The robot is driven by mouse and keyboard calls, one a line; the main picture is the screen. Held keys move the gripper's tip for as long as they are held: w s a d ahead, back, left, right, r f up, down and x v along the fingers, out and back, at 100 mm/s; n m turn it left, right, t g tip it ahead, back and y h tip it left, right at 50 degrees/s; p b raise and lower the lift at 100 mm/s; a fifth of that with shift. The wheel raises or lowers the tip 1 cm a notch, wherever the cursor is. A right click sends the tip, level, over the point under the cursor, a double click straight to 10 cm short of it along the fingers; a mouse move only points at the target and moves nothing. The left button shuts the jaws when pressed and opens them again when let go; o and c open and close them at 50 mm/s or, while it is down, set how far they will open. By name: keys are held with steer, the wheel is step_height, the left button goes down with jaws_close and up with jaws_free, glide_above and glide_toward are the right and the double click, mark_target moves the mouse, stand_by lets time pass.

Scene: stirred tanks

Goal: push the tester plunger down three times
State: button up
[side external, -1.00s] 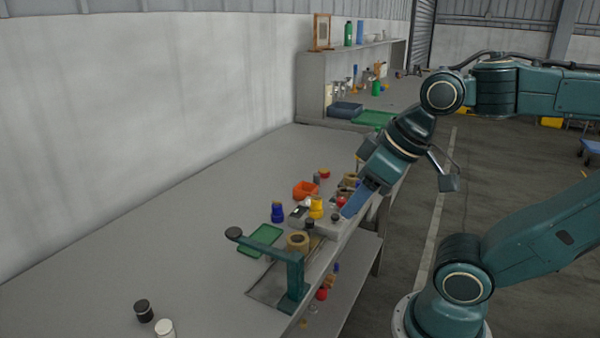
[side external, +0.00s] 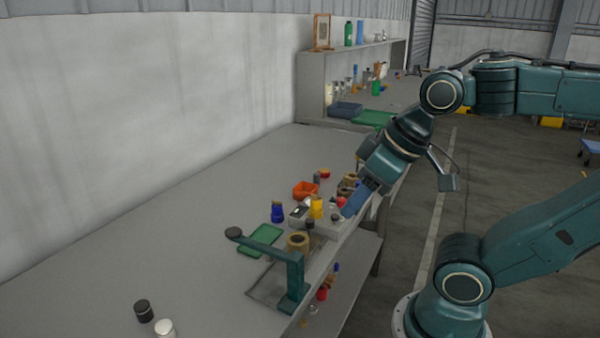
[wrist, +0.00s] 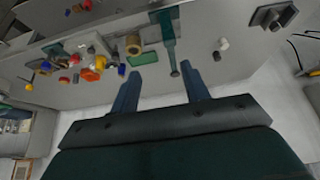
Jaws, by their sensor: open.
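I cannot tell for certain which part is the tester plunger. A green post with a long arm (side external: 272,248) stands on a plate at the front edge of the bench, with a dark round knob (side external: 234,233) at the arm's end. It also shows in the wrist view as a green arm (wrist: 166,35). A small grey box with a pale face (side external: 299,214) sits among the jars. My gripper (side external: 348,211) is over the bench's front edge, pointing down and left, beyond the green post. In the wrist view my gripper (wrist: 160,83) has its two blue fingers apart with nothing held.
Close to my gripper are a yellow jar (side external: 316,207), a blue jar (side external: 277,212), an orange bin (side external: 305,190) and a brown spool (side external: 298,242). The bench's left part is mostly clear, with black (side external: 143,310) and white (side external: 165,328) jars in front.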

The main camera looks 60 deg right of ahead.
jaws_close()
stand_by(1.5)
